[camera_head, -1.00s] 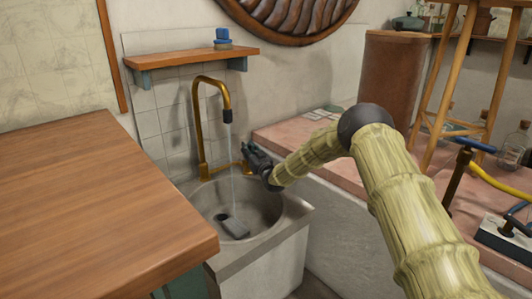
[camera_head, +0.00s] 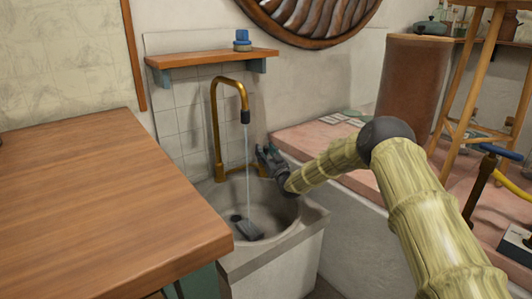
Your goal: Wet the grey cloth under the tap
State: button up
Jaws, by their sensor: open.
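The grey cloth (camera_head: 249,230) lies as a small dark grey piece on the bottom of the sink basin (camera_head: 282,211). The brass tap (camera_head: 215,125) arches over the basin from the back. A thin stream of water (camera_head: 248,185) falls from its dark spout and meets the cloth. My gripper (camera_head: 264,157) is open beside the tap, right of the stream and above the back rim of the sink. It is close to the brass fitting at the tap's base; whether it touches this I cannot tell. The cloth is well below my gripper, apart from it.
A wooden worktop (camera_head: 95,205) stands left of the sink. A shelf (camera_head: 210,58) with a blue-topped object (camera_head: 242,40) is on the wall above the tap. A pink-topped counter (camera_head: 310,140) runs to the right behind my arm. A wooden stool (camera_head: 463,85) stands at the far right.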

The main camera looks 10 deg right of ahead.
jog(key=v, duration=0.7)
jog(key=shift+s, duration=0.25)
